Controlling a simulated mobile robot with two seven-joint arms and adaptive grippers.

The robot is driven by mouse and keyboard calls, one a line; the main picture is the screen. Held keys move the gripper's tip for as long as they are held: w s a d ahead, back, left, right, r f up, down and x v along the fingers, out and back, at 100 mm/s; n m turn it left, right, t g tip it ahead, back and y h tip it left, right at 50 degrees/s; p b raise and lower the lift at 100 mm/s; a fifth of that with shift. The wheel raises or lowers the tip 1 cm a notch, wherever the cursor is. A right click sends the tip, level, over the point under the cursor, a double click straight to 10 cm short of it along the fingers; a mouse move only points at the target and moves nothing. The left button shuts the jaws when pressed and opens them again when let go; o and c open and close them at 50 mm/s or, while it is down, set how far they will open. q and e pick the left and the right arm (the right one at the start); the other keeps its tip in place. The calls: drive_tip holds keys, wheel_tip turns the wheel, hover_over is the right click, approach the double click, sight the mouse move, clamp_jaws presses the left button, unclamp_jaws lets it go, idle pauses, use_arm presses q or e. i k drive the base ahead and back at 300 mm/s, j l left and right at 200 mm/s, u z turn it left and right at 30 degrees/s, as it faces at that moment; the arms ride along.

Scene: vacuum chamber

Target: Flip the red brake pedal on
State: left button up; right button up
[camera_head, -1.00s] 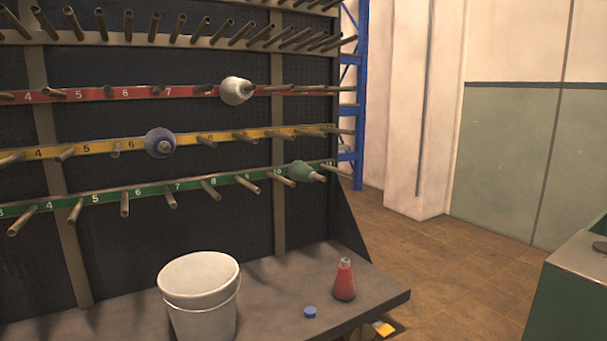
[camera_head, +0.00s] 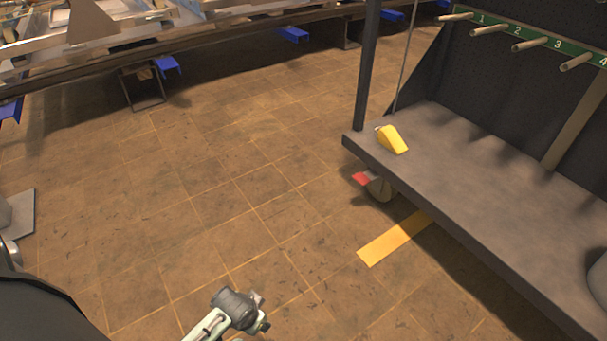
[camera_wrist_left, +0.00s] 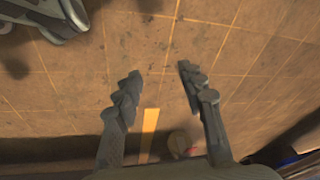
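The red brake pedal (camera_head: 361,179) sticks out beside a caster wheel (camera_head: 380,189) under the near left corner of the rack's grey shelf. Its exact tilt is too small to tell. In the left wrist view a small red patch of the pedal (camera_wrist_left: 193,151) shows next to the wheel (camera_wrist_left: 179,142) at the bottom, partly cut off by the gripper body. My left gripper (camera_head: 257,310) is low in the head view, over the floor, left of and apart from the pedal. In the left wrist view its fingers (camera_wrist_left: 158,77) are spread and empty. My right gripper is not seen.
A yellow wedge (camera_head: 392,139) lies on the shelf (camera_head: 470,180) above the wheel. A yellow floor strip (camera_head: 393,238) runs out from under the rack. A long metal structure (camera_head: 190,42) stands at the back left. The tiled floor between is clear.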

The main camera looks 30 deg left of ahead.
sight(365, 177)
drive_tip(key=u, duration=0.45)
drive_tip(key=i+l+u, duration=0.35)
drive_tip(key=i+l, duration=0.8)
